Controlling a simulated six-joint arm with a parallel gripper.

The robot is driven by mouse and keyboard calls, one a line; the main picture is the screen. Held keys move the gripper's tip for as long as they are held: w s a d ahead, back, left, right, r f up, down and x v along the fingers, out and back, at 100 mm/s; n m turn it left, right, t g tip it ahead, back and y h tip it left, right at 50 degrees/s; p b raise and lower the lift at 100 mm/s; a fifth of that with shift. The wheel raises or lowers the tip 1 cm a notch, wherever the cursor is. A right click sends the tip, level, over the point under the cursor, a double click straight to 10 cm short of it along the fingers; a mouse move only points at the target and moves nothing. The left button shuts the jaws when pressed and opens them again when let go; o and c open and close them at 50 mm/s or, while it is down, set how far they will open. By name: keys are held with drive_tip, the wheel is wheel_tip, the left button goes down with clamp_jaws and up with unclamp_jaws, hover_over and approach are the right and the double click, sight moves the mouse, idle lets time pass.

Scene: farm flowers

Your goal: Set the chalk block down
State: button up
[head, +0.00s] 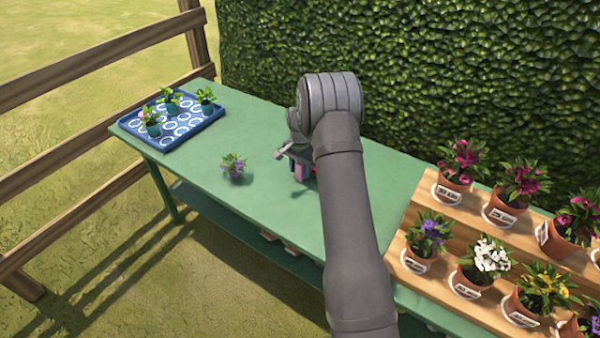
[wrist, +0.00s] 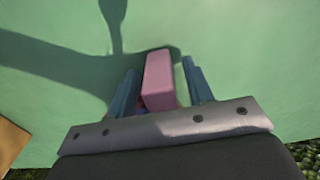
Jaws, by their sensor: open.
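The chalk block, a pink rectangular block (wrist: 158,80), stands between the two blue fingers of my gripper (wrist: 160,88) in the wrist view. The fingers are open, with a gap on each side of the block. In the head view, a small part of the pink block (head: 299,172) shows under my gripper (head: 297,165), low over the green table (head: 255,130). My arm hides much of this spot. The block appears to be on the table top, but its base is hidden by the gripper.
A small purple-flowered plant (head: 234,166) stands on the table left of my gripper. A blue tray (head: 190,135) with several seedlings is at the far left. A wooden stepped stand (head: 412,215) with several potted flowers is at the right. A hedge (head: 400,60) rises behind the table.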

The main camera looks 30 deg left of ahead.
drive_tip(key=shift+o, duration=0.4)
wheel_tip(320, 180, up, 10)
drive_tip(key=shift+r, duration=0.15)
